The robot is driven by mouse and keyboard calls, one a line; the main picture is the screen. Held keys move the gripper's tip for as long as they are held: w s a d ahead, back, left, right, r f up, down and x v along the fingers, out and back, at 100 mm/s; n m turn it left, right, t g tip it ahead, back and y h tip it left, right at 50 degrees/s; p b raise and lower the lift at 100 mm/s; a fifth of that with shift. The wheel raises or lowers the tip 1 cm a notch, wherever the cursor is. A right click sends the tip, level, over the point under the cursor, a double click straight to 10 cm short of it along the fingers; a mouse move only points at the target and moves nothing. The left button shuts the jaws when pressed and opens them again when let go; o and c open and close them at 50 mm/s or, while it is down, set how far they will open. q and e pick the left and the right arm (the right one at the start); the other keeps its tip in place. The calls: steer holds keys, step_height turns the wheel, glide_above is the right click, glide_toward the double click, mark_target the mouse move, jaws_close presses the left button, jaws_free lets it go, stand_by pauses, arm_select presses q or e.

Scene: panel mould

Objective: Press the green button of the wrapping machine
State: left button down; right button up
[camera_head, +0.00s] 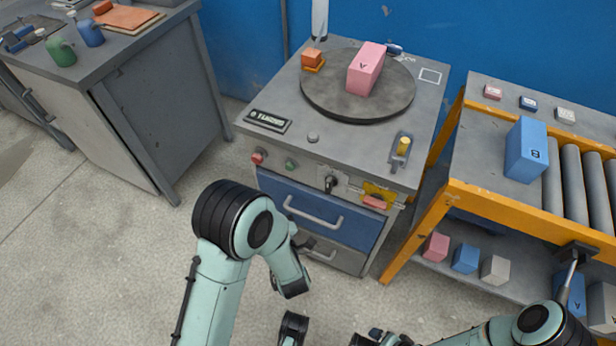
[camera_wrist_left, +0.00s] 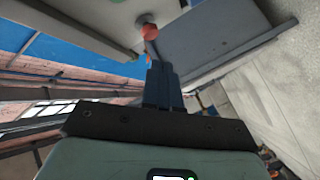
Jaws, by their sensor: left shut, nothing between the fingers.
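The green button (camera_head: 290,165) is on the front face of the wrapping machine (camera_head: 340,115), just right of a red button (camera_head: 258,157). In the head view my left arm is bent in front of the machine, and I cannot make out its gripper there. In the left wrist view my left gripper (camera_wrist_left: 155,64) is shut and empty. Its fingertips point toward a red knob (camera_wrist_left: 148,32), which looks like the red button; I cannot tell if they touch. The green button does not show in the left wrist view.
A pink block (camera_head: 366,70) stands on the round turntable (camera_head: 330,100). A blue drawer (camera_head: 335,215) with a handle is below the buttons. An orange-framed roller table (camera_head: 455,190) with a blue block (camera_head: 526,150) stands right. A grey workbench (camera_head: 140,75) stands left, with clear floor between.

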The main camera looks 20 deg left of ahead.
mark_target(290, 167)
arm_select(q)
steer(key=shift+r, duration=0.25)
steer(key=shift+w, duration=0.1)
arm_select(e)
steer(key=shift+f, duration=0.1)
arm_select(q)
steer(key=w+b, duration=0.1)
steer(key=w, duration=0.7)
steer(key=shift+w+d, duration=0.35)
steer(key=shift+d, duration=0.05)
arm_select(e)
steer(key=shift+w+d+f+t, duration=0.15)
steer(key=shift+w+d+f, duration=0.1)
steer(key=shift+w, duration=0.15)
steer(key=shift+w+d+f+t, duration=0.15)
steer(key=shift+w+d+f, duration=0.1)
steer(key=shift+w, duration=0.15)
arm_select(q)
steer(key=shift+w, duration=0.15)
stand_by(0.8)
steer(key=shift+w+f, duration=0.1)
steer(key=shift+w, duration=0.2)
arm_select(e)
steer(key=shift+f, duration=0.15)
